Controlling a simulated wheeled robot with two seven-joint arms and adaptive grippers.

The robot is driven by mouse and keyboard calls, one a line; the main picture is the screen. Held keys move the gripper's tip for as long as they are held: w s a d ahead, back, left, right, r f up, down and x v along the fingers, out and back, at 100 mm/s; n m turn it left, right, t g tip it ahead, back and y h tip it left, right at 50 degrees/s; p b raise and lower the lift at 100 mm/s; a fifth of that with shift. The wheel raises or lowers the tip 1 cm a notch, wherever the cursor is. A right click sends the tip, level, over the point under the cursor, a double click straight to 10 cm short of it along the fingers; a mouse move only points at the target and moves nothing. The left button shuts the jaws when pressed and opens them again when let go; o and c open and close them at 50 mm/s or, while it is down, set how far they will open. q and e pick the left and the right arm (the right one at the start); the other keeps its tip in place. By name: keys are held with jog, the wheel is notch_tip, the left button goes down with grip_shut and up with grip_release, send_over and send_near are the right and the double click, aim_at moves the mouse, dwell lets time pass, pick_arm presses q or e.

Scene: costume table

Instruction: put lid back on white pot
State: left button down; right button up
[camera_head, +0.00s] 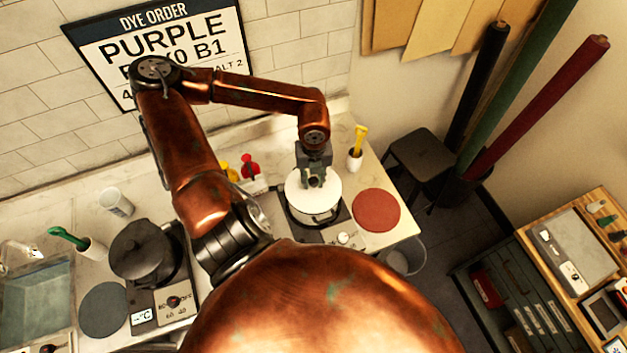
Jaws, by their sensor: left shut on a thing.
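The white pot (316,216) stands on a hot plate on the counter, right of the middle. A white lid (299,188) lies over the pot's top; I cannot tell whether it is fully seated. My left gripper (314,183) points down at the lid's centre and is shut, apparently on the lid's knob, which the fingers hide. My right gripper is not in view.
A red round mat (376,210) lies right of the pot, bare. A yellow-handled tool stands in a white cup (354,158) behind it. A dark pot (139,249) on another hot plate and a grey round mat (104,309) are at left. A stool (421,154) stands beyond the counter.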

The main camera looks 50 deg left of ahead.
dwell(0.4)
pick_arm(q)
jog(key=c, duration=1.8)
grip_release()
jog(key=shift+o, duration=1.1)
jog(key=o, duration=0.5)
jog(key=shift+r, duration=0.1)
